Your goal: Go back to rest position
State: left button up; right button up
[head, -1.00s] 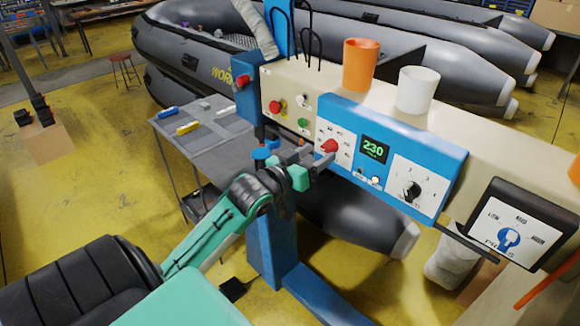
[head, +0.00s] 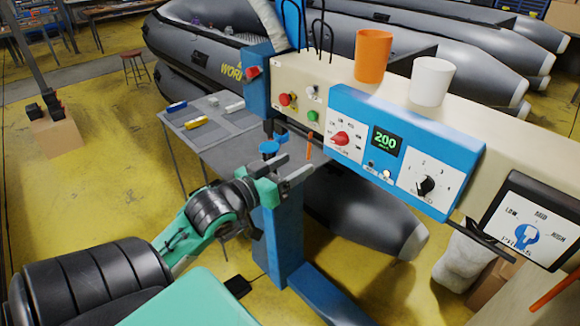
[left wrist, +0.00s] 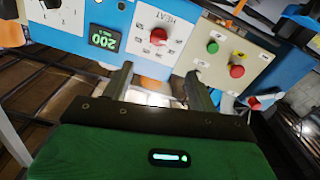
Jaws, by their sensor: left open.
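My left gripper (head: 297,168) is open and empty in the head view, below and left of the red heat knob (head: 341,139) on the machine's blue control panel (head: 455,170). It is apart from the knob. The display (head: 386,142) reads 200. In the left wrist view my two fingers (left wrist: 160,85) stand apart with nothing between them. The red knob (left wrist: 158,36) shows beyond them, with the upside-down display (left wrist: 104,40) to its left. My right gripper is not in view.
An orange cup (head: 373,56) and a white cup (head: 431,81) stand on the beige machine. A grey table (head: 225,140) with small items is behind my left gripper. The machine's blue column (head: 283,235) stands below it. Grey inflatable boats (head: 440,60) fill the back.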

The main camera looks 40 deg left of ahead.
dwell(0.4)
